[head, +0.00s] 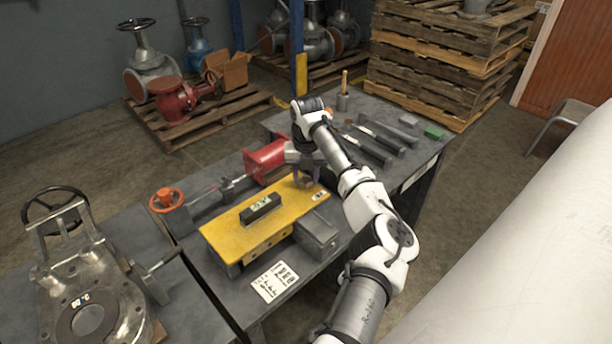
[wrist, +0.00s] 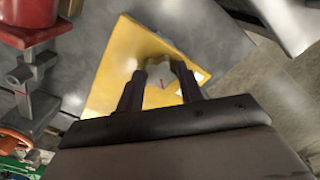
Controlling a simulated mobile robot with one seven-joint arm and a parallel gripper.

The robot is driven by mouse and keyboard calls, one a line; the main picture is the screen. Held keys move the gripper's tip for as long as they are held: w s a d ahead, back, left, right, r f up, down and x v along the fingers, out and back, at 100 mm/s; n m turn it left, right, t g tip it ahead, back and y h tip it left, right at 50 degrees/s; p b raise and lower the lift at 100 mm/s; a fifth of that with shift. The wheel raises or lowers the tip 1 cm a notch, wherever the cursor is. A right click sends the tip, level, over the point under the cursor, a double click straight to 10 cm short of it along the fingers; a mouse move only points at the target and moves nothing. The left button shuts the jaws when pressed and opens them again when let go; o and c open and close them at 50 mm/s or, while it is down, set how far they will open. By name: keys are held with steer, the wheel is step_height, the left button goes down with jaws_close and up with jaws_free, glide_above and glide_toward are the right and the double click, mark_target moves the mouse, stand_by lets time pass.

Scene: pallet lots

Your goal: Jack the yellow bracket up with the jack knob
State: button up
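The yellow bracket (head: 222,237) lies on the grey bench; in the wrist view its yellow face (wrist: 110,72) shows below the fingers. A black spirit level with a green vial (head: 261,207) rests on it. The jack knob (head: 308,182) is a small dark knob at the bracket's far right corner; it shows partly in the wrist view (wrist: 160,72). My gripper (head: 307,177) points down there, its two fingers apart, one on each side of the knob. In the wrist view my gripper (wrist: 161,74) partly hides the knob. I cannot tell whether the fingers touch it.
A red vise (head: 266,160) stands behind the bracket, and an orange handwheel (head: 166,200) to its left. A grey block (head: 317,232) sits against its right side. A printed sheet (head: 274,281) lies in front. Dark bars (head: 370,140) lie farther back on the bench.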

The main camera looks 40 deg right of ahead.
steer(key=c, duration=0.5)
steer(key=shift+r+m+p, duration=0.1)
steer(key=shift+m+p, duration=0.2)
